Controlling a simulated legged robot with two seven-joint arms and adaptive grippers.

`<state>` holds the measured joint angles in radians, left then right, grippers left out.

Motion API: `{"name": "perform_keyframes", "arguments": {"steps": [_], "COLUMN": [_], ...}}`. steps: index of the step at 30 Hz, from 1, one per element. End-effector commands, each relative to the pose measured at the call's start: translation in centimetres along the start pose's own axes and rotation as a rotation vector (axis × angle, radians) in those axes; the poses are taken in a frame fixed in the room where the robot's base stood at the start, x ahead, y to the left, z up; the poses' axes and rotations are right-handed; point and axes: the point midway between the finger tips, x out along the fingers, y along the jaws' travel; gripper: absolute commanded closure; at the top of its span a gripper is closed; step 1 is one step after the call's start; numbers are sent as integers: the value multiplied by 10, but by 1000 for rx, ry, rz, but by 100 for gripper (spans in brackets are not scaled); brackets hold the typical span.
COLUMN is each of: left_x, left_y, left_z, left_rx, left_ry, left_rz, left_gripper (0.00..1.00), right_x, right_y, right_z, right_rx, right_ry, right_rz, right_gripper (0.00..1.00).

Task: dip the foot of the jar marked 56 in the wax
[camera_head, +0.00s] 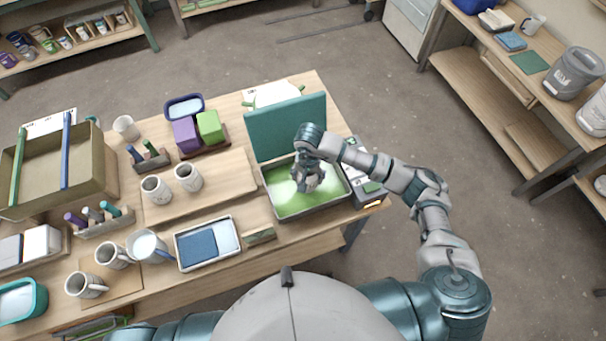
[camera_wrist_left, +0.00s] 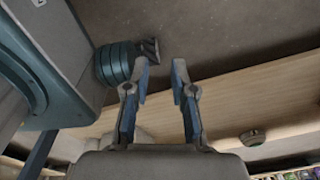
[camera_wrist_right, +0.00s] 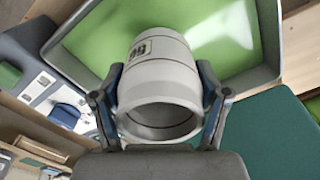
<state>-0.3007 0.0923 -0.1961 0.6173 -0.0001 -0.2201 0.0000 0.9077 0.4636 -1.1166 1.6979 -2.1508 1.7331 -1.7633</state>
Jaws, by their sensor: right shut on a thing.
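A pale grey jar with thin dark bands (camera_wrist_right: 163,80) is in my right gripper (camera_wrist_right: 160,72). The fingers close on opposite sides of it. Its open mouth faces the wrist camera and its foot points at the green wax (camera_wrist_right: 215,35). I cannot tell whether the foot touches the wax. My left gripper (camera_wrist_left: 160,75) is open and empty in the left wrist view.
Two pale cups (camera_head: 156,189) (camera_head: 188,177) stand on a board left of the pan. A tray with a blue block (camera_head: 198,249), a pitcher (camera_head: 148,247) and mugs (camera_head: 86,286) are nearer. A control box (camera_head: 371,190) adjoins the pan's right side.

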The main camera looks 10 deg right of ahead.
Motion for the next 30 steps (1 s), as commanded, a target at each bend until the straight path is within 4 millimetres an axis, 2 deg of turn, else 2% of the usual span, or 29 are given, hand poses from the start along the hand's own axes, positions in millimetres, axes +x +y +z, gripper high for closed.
{"name": "perform_keyframes", "arguments": {"steps": [2, 8, 22, 30], "left_x": [10, 11, 16, 23], "left_y": [7, 24, 1, 9], "left_z": [-1, -6, 1, 1], "left_rx": [-2, -3, 0, -3], "left_ry": [2, 10, 1, 1], "left_rz": [8, 28, 0, 10], "left_gripper": [75, 75, 75, 75], "right_x": [8, 8, 13, 20], "right_y": [-2, -8, -4, -4], "right_z": [0, 2, 0, 1], "right_rx": [0, -2, -1, -1], "right_ry": [3, 4, 3, 3], "right_rz": [0, 4, 0, 1], "right_gripper": [91, 91, 91, 91]}}
